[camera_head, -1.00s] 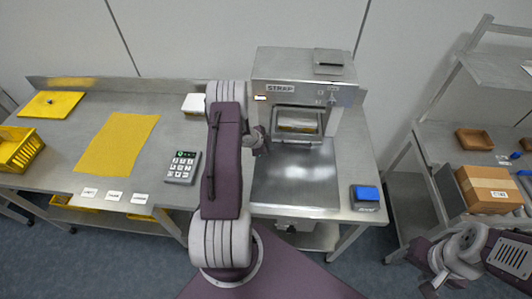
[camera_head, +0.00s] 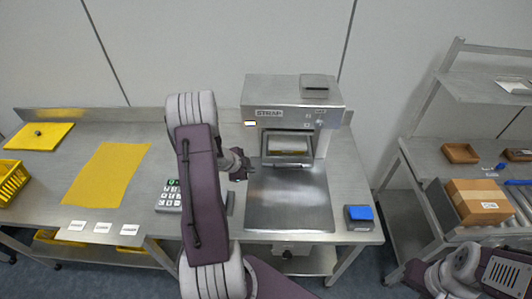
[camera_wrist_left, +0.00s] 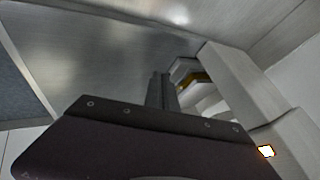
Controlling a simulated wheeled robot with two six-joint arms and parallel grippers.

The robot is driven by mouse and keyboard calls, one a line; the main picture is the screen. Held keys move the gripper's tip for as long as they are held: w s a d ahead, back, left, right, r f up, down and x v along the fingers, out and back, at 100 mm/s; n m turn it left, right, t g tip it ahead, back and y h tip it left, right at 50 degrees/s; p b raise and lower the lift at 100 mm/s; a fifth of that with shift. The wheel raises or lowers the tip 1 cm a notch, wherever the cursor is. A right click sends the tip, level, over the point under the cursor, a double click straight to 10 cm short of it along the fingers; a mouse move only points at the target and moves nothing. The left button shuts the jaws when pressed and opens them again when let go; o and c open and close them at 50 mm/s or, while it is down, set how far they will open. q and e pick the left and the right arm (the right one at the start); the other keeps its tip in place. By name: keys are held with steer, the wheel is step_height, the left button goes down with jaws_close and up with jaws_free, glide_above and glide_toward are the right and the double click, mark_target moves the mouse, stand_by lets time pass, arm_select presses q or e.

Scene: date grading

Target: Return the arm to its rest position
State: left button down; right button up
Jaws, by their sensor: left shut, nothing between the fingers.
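My left arm comes up from the bottom of the head view, with its wrist over the steel table, just left of the strapping machine (camera_head: 292,110). My left gripper (camera_head: 247,172) is shut and empty, near the machine's front opening and above the left edge of its steel plate (camera_head: 290,205). In the left wrist view the closed fingers (camera_wrist_left: 160,88) show in front of the machine's steel housing (camera_wrist_left: 225,85). My right arm shows at the lower right of the head view; its fingers are not clearly visible.
A keypad (camera_head: 168,196) lies partly behind my left arm. A yellow mat (camera_head: 107,175), a yellow lid (camera_head: 40,137) and a yellow basket (camera_head: 10,182) are at the left. A blue-topped block (camera_head: 360,215) is right of the plate. A cardboard box (camera_head: 478,202) stands on the right rack.

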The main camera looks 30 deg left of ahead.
arm_select(q)
steer(key=shift+w, duration=0.1)
steer(key=w+d+r+m+t+b, duration=0.1)
steer(key=w+d+r+b, duration=0.15)
steer(key=d+r, duration=0.45)
steer(key=w+d+r+t+b, duration=0.1)
steer(key=w+d+r+b, duration=0.2)
steer(key=d, duration=0.8)
steer(key=s+d+f+n+g, duration=0.2)
steer(key=s+n+g, duration=0.2)
steer(key=s, duration=0.7)
steer(key=s+d+f+n+g, duration=0.2)
steer(key=s+f+n+g, duration=0.1)
steer(key=s+n, duration=0.4)
steer(key=s+g, duration=0.1)
steer(key=s, duration=0.2)
steer(key=shift+s+d+f+n+y, duration=0.2)
steer(key=shift+s+d+n+y, duration=0.1)
steer(key=shift+s+y, duration=0.1)
steer(key=shift+a, duration=0.25)
steer(key=shift+d, duration=0.15)
